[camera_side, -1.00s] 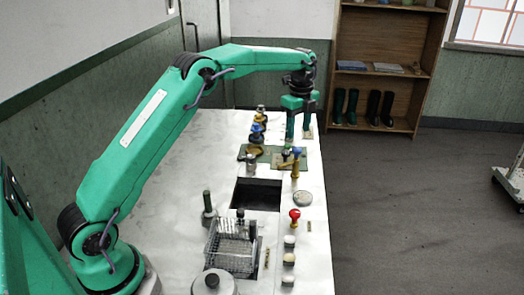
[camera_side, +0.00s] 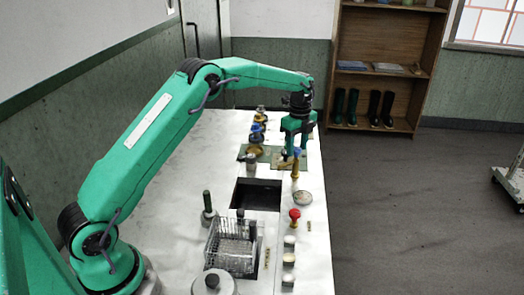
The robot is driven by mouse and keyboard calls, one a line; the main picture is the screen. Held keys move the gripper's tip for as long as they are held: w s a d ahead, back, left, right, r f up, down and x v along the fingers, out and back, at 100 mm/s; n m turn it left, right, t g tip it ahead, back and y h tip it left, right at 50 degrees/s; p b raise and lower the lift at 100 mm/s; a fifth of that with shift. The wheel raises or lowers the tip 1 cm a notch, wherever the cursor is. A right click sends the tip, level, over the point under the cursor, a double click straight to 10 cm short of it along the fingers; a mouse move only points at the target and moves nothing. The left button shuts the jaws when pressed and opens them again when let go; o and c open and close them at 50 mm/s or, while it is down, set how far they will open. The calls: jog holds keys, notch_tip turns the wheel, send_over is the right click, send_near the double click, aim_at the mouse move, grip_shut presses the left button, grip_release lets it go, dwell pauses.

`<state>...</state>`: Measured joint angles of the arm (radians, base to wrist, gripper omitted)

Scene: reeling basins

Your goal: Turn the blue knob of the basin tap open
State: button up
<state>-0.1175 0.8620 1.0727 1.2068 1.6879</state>
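A brass tap (camera_side: 295,170) with a small blue knob (camera_side: 297,152) stands at the right, just beyond the dark square basin (camera_side: 257,194). My gripper (camera_side: 297,154) points down over this tap. Its two green fingers are apart, with the blue knob showing between them in the picture. I cannot tell whether either finger touches it. The fingers partly hide the top of the tap and the green mat around it. A second brass fitting with blue parts (camera_side: 257,134) stands farther back to the left.
A wire basket (camera_side: 232,248) and a grey lidded pot (camera_side: 214,284) stand at the front. A red knob (camera_side: 294,214), a round dish (camera_side: 302,198) and pale buttons (camera_side: 289,242) line the right side. The bench's left part is bare.

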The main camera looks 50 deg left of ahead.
jog(key=c, duration=0.7)
jog(key=shift+n, duration=0.4)
jog(key=n, duration=0.3)
jog(key=shift+n, duration=0.3)
jog(key=n, duration=0.4)
jog(key=shift+n, duration=0.3)
jog(key=n, duration=0.8)
jog(key=shift+n, duration=0.4)
jog(key=shift+r, duration=0.1)
